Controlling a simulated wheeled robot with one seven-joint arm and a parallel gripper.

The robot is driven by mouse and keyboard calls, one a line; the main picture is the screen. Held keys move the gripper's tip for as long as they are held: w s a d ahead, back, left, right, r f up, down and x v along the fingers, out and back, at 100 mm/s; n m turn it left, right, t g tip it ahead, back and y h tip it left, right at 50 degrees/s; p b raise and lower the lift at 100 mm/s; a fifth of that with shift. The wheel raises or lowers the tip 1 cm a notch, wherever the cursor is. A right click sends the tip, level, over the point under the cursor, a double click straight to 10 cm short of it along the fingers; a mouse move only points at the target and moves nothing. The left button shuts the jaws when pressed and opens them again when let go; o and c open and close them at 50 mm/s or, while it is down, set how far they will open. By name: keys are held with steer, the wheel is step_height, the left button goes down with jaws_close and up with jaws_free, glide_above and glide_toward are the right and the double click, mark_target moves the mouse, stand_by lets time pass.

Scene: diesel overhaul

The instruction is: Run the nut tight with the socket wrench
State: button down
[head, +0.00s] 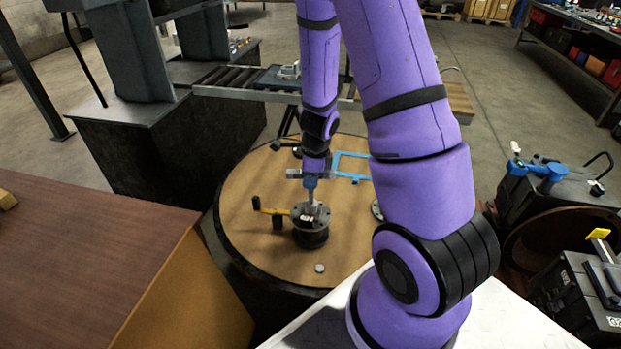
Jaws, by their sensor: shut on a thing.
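My gripper (310,178) is at the end of my purple arm, pointing down above the round wooden table. It is shut on the socket wrench (311,196), a slim grey upright tool. The wrench's lower end reaches the top of a dark flanged part (310,236) with a grey metal flange. The nut is too small to make out, and I cannot tell whether the socket sits on it.
A brown bench (90,270) stands at left. Black cases (580,290) stand at right.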

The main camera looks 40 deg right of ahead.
steer(key=m, duration=0.5)
steer(key=shift+m+t, duration=0.3)
steer(key=shift+m, duration=0.1)
